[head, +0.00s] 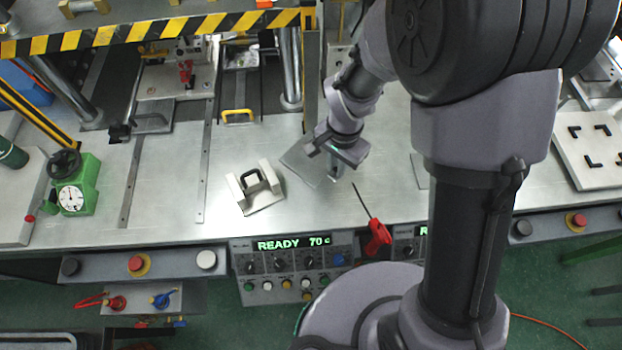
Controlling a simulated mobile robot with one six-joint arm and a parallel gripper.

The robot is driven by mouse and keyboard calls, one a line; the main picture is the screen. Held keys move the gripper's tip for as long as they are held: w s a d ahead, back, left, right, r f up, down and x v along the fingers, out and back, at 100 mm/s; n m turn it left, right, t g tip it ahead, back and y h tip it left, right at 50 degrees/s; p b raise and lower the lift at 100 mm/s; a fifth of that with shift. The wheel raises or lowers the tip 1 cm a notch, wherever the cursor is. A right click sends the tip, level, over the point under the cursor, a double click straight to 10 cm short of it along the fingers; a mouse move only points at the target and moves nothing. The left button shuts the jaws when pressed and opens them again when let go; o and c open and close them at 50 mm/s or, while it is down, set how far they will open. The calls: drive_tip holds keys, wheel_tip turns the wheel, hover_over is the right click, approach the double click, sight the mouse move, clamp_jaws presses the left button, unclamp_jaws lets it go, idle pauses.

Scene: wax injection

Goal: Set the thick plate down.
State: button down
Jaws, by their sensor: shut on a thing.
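The thick plate (297,158) is a flat grey metal plate at the middle of the steel table. My gripper (335,175) is shut on its right part, pointing down. The jaws and wrist hide part of the plate. The plate is low over the table top, tilted across the picture; I cannot tell whether it touches the table.
A metal block with a black handle (268,204) stands to the left of the plate. A press post (291,70) stands behind. Bare table (170,190) lies further left.

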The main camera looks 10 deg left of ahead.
drive_tip(key=f+b, duration=0.1)
drive_tip(key=f, duration=0.3)
drive_tip(key=f+b, duration=0.1)
drive_tip(key=f, duration=0.4)
drive_tip(key=shift+d+f, duration=0.2)
drive_tip(key=shift+f, duration=0.05)
drive_tip(key=shift+w, duration=0.1)
drive_tip(key=shift+a, duration=0.1)
drive_tip(key=shift+f+b, duration=0.1)
drive_tip(key=shift+b, duration=0.3)
drive_tip(key=c, duration=1.4)
unclamp_jaws()
